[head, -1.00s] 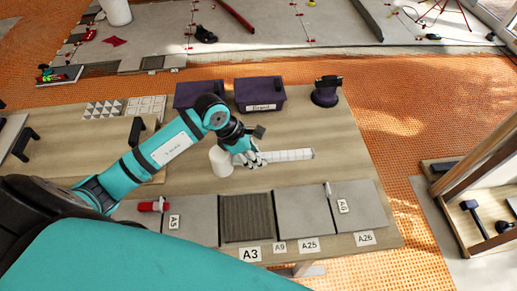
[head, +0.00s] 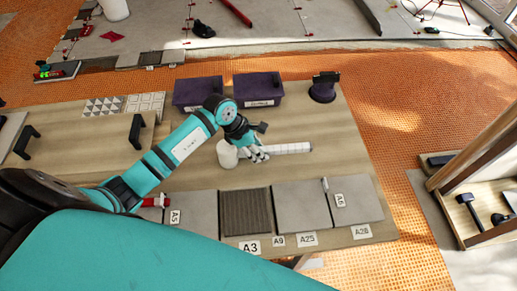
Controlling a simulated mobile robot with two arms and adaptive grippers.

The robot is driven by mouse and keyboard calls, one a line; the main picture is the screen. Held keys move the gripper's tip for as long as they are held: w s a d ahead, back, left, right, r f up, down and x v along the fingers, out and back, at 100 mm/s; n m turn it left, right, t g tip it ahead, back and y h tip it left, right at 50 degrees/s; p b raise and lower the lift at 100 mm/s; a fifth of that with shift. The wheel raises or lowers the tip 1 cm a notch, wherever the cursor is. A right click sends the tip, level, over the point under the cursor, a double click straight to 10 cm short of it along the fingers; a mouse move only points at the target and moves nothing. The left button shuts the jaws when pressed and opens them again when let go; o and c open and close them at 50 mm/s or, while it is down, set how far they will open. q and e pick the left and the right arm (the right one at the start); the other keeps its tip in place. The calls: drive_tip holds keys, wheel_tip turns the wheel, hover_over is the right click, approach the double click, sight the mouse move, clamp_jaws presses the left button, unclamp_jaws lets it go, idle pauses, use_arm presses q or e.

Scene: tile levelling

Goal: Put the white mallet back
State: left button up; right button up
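The white mallet (head: 290,149) lies across the wooden table, its handle to the right and its rounded white head (head: 227,154) to the left. My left gripper (head: 258,155) is low over the handle, close beside the head. Its fingers cover part of the handle. Whether they are closed on it cannot be made out, nor whether the mallet touches the table. My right gripper is out of view.
Two purple bins (head: 258,90) and a dark round tool (head: 323,88) stand at the table's back. Grey tiles (head: 301,207) with labels line the front. A wooden rack (head: 470,205) with a dark mallet (head: 470,209) is at right.

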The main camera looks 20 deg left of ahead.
use_arm(q)
drive_tip(key=shift+o, duration=1.2)
drive_tip(key=shift+r, duration=0.15)
drive_tip(key=b+v, duration=0.2)
drive_tip(key=v, duration=0.8)
drive_tip(key=shift+s+a+r, duration=0.1)
drive_tip(key=shift+a+r, duration=0.05)
drive_tip(key=shift+a, duration=0.1)
drive_tip(key=shift+s+a+r, duration=0.15)
drive_tip(key=shift+s+r, duration=0.05)
drive_tip(key=shift+r, duration=0.5)
drive_tip(key=shift+f, duration=0.1)
